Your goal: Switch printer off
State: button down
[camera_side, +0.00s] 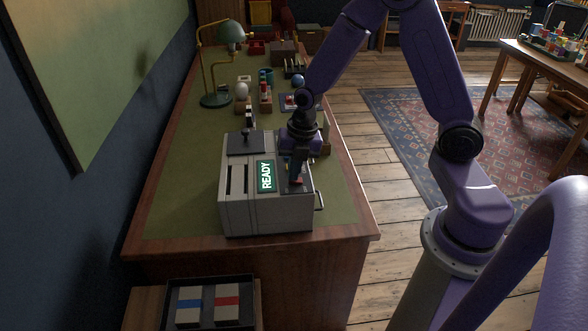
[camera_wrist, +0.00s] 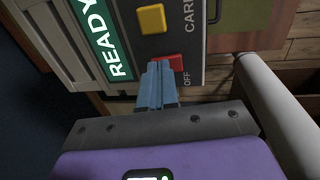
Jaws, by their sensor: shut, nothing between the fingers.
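The printer (camera_side: 266,210) is a grey box on the near end of the desk, with a green READY display (camera_side: 266,176) on it. In the wrist view the READY display (camera_wrist: 104,40) is at the upper left. A red button (camera_wrist: 172,62) marked OFF is just beyond my fingertips, and a yellow button (camera_wrist: 151,19) is above it by the word CARD. My gripper (camera_wrist: 158,70) is shut and empty, its tips at the red button's lower left edge and partly hiding it. I cannot tell whether they touch. In the side view my gripper (camera_side: 297,180) points down at the panel.
A metal handle (camera_side: 319,201) sticks out on the printer's right side. A green lamp (camera_side: 228,38), a white egg-like object (camera_side: 241,91) and other small things stand farther back on the desk (camera_side: 180,190). A box (camera_side: 208,283) with blue and red-striped blocks is below the desk's front.

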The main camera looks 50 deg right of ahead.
jog(key=shift+f, duration=0.1)
jog(key=shift+w+a+f+g+h, duration=0.1)
jog(key=shift+a+f+g+h, duration=0.1)
jog(key=shift+f+g+h, duration=0.2)
jog(key=shift+w+a+f+g+h, duration=0.1)
jog(key=shift+f+g+h, duration=0.05)
jog(key=shift+g+h, duration=0.4)
jog(key=shift+s+d, duration=0.5)
jog(key=shift+d, duration=0.15)
notch_tip(320, 180, up, 14)
jog(key=w+a, duration=0.2)
jog(key=s+a+m+y, duration=0.1)
jog(key=s+a+m, duration=0.1)
jog(key=s+m, duration=1.2)
jog(key=s+t, duration=0.1)
jog(key=s, duration=1)
jog(key=shift+a, duration=0.35)
